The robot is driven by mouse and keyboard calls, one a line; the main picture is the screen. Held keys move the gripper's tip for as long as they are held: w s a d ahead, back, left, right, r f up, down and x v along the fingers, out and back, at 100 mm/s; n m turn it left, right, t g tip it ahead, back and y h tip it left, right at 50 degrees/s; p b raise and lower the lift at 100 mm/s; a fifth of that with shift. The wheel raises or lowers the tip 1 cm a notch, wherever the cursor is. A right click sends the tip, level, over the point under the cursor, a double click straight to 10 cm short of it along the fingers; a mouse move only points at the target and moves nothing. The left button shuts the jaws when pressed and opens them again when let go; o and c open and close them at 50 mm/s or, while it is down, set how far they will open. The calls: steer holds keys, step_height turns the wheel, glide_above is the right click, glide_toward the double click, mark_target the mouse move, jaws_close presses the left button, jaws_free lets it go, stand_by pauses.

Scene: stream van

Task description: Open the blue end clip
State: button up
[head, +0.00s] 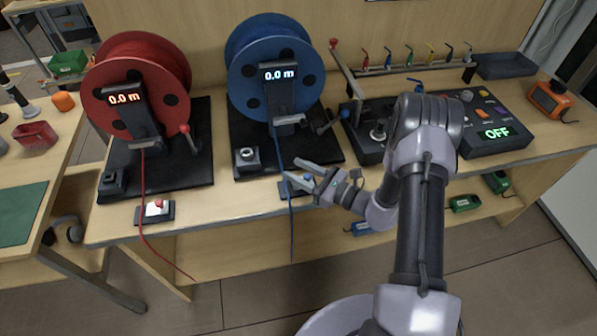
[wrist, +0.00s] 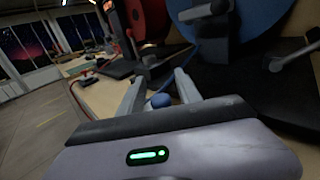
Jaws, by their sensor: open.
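The blue end clip (head: 290,189) is a small dark block at the bench's front edge, before the blue reel (head: 240,62). My gripper (head: 291,169) is open above it and hides part of it. In the wrist view, the clip's round blue knob (wrist: 161,100) shows between the two open fingers of my gripper (wrist: 160,78). I cannot tell whether a finger touches it. A blue cable (head: 282,150) runs down from the reel, passes by the gripper and hangs over the bench edge.
A black box (head: 247,161) with a round silver top sits left of my gripper. A control panel (head: 497,132) reading OFF is at right. The floor in front is open.

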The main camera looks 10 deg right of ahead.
steer(key=shift+c, duration=0.2)
jaws_close()
